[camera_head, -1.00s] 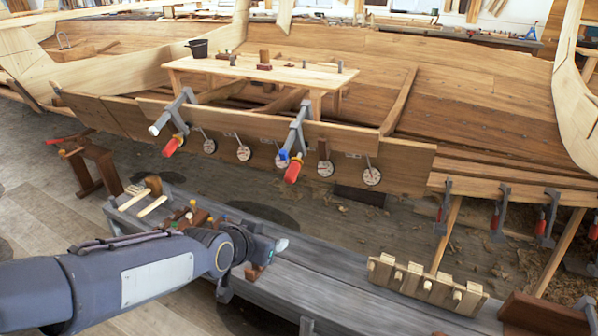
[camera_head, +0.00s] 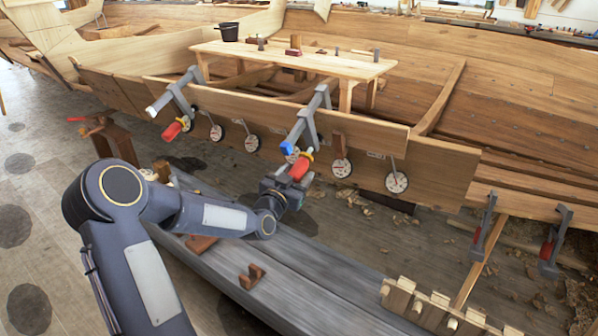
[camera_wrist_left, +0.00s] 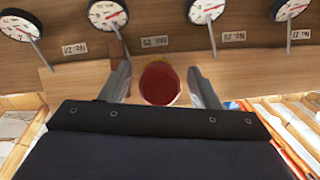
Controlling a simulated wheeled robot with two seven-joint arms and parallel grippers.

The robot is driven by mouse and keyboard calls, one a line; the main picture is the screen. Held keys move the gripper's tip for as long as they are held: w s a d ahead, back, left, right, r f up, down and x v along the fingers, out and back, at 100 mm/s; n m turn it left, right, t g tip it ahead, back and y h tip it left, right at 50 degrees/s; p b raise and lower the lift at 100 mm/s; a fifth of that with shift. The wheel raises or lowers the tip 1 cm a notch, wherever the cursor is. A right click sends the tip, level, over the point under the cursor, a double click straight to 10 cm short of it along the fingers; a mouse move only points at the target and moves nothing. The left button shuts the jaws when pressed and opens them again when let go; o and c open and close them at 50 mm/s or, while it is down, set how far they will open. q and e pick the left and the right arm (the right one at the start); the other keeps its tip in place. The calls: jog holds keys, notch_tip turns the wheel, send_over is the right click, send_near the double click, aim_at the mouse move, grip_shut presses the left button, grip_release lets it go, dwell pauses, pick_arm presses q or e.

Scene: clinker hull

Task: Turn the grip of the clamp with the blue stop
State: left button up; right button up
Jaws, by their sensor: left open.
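The clamp with the blue stop (camera_head: 312,118) sits on the hull plank, the right one of two grey clamps there. Its blue stop (camera_head: 287,148) shows beside its red grip (camera_head: 301,168), which hangs below and points down toward me. My left gripper (camera_head: 296,182) is at the lower end of that grip. In the left wrist view the red grip (camera_wrist_left: 160,83) shows end-on between the two open fingers, with a gap on each side. The gripper hides part of the grip in the head view. My right gripper is not in view.
A similar clamp with a white stop (camera_head: 151,111) and red grip (camera_head: 175,128) is to the left. Round dials (camera_head: 342,168) hang along the plank close by. A grey bench (camera_head: 330,300) lies below, with a wooden peg rack (camera_head: 440,308) at its right.

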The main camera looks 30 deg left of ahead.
pick_arm(q)
jog(key=shift+w, duration=0.85)
jog(key=c, duration=1)
